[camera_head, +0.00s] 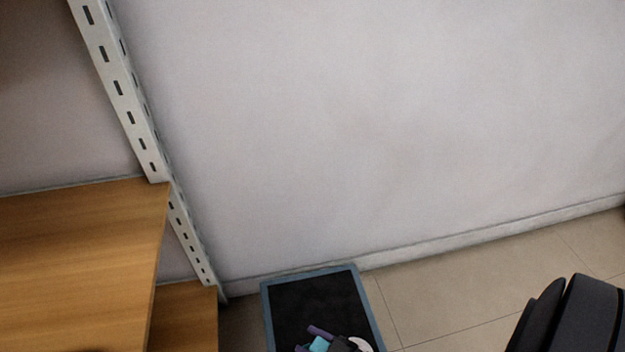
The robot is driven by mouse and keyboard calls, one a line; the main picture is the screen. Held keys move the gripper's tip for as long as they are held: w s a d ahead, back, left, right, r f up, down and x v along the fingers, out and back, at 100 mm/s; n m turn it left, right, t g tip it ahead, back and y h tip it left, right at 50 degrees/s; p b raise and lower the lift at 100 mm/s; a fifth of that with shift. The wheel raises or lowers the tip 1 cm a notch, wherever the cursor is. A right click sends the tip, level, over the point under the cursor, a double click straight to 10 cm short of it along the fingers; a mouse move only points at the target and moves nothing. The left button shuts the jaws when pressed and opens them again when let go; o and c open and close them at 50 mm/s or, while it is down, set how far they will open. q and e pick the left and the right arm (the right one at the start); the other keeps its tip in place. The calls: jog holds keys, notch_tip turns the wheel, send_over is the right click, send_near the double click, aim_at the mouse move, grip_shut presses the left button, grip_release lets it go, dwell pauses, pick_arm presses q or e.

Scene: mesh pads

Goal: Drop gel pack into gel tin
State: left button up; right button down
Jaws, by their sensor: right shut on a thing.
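My right gripper (312,341) shows at the bottom edge, small and partly cut off, with purple fingers. It is shut on a small teal thing (320,345), which looks like the gel pack. The gripper and the teal thing appear in front of a black pad with a blue-grey rim (268,315). I cannot tell how high above the pad they are. No gel tin can be made out in this view. My left gripper is not in view.
A wooden shelf (75,265) with a slotted metal upright (125,100) stands at the left, with a lower board (185,320) beneath. A pale wall (390,120) closes the back. My dark arm part fills the lower right corner.

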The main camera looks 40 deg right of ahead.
jog(key=shift+c, duration=0.7)
grip_release()
jog(key=shift+s+d+r, duration=0.1)
jog(key=shift+s, duration=0.2)
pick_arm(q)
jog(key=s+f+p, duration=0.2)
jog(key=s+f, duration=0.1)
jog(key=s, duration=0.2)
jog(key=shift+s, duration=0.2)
pick_arm(e)
jog(key=v, duration=0.9)
jog(key=shift+s, duration=0.15)
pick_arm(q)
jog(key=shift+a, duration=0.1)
